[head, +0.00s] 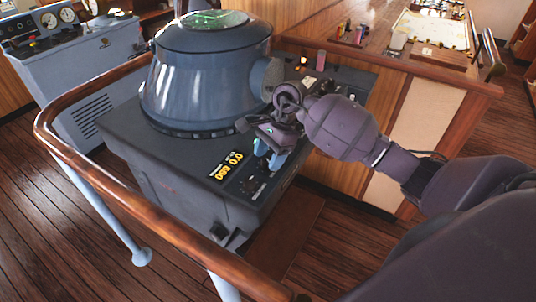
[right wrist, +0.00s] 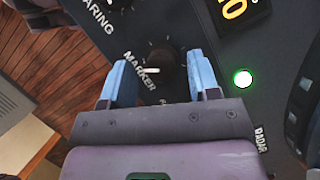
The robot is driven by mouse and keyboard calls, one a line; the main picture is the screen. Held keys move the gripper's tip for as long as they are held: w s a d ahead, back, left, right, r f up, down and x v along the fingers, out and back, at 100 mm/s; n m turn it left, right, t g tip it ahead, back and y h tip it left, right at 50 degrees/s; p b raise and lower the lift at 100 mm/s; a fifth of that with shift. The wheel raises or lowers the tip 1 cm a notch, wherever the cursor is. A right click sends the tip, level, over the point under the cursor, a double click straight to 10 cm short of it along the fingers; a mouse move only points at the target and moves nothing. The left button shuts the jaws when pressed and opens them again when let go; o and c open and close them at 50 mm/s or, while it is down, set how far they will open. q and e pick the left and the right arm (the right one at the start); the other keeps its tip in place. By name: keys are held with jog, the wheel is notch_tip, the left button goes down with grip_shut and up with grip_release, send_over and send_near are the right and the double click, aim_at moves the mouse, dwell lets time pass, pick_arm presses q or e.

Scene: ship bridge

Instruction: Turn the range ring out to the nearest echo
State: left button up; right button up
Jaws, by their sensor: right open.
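The radar console (head: 120,140) carries a large blue-grey hood (head: 200,85) with a green-lit screen (head: 213,20) on top; echoes and ring are too small to tell apart. A yellow readout (head: 230,172) shows 0.0 at one end. My right gripper (head: 268,153) is over the console's sloping front panel. In the right wrist view, its blue fingers (right wrist: 160,80) are open on either side of a dark knob (right wrist: 168,68) beside the word MARKER, with a white pointer mark. Gaps show beside the knob; whether any finger touches it is unclear. My left gripper is out of view.
A wooden handrail (head: 150,232) curves around the console's left and front. A green lamp (right wrist: 243,78) lies right of the knob. A wooden chart table (head: 390,40) stands behind, and a gauge console (head: 85,60) stands at the back left.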

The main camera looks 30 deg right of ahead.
jog(key=shift+a+f, duration=0.1)
jog(key=shift+f, duration=0.15)
jog(key=c, duration=0.9)
